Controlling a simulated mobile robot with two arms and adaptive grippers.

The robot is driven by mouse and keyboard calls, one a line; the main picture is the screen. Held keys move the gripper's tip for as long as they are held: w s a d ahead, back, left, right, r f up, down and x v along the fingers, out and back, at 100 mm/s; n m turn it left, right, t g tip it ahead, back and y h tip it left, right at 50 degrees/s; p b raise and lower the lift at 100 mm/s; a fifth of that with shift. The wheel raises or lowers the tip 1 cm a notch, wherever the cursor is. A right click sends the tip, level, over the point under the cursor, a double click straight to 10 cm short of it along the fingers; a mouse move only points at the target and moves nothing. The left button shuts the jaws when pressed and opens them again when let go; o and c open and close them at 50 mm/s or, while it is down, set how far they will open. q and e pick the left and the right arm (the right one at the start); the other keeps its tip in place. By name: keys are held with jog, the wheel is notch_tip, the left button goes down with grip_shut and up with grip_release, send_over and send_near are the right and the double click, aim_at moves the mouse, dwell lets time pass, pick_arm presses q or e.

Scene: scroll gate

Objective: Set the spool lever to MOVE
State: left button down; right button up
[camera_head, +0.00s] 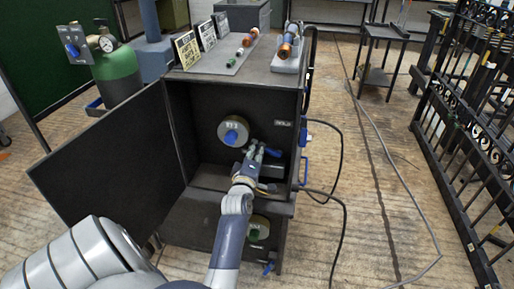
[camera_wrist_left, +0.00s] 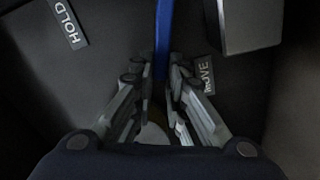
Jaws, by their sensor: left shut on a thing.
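My left gripper (camera_head: 259,150) reaches into the open dark cabinet (camera_head: 293,105). In the left wrist view its fingers (camera_wrist_left: 161,88) are shut on a blue lever (camera_wrist_left: 163,38). The lever runs up from between the fingers, and its lower part is hidden by them. A HOLD label (camera_wrist_left: 68,24) is at the upper left of that view. A MOVE label (camera_wrist_left: 207,74) is just right of the fingers, partly covered. In the head view, a bit of blue (camera_head: 272,152) shows at the fingertips. My right gripper is in neither view.
The cabinet door (camera_head: 110,165) stands open to the left. A round dial with a blue knob (camera_head: 234,131) is behind and left of the gripper. A box-like block (camera_wrist_left: 250,25) sits close at the upper right in the wrist view. Cables lie on the floor at right.

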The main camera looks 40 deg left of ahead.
pick_arm(q)
jog(key=shift+f, duration=0.2)
jog(key=c, duration=1.6)
grip_release()
jog(key=shift+r, duration=0.15)
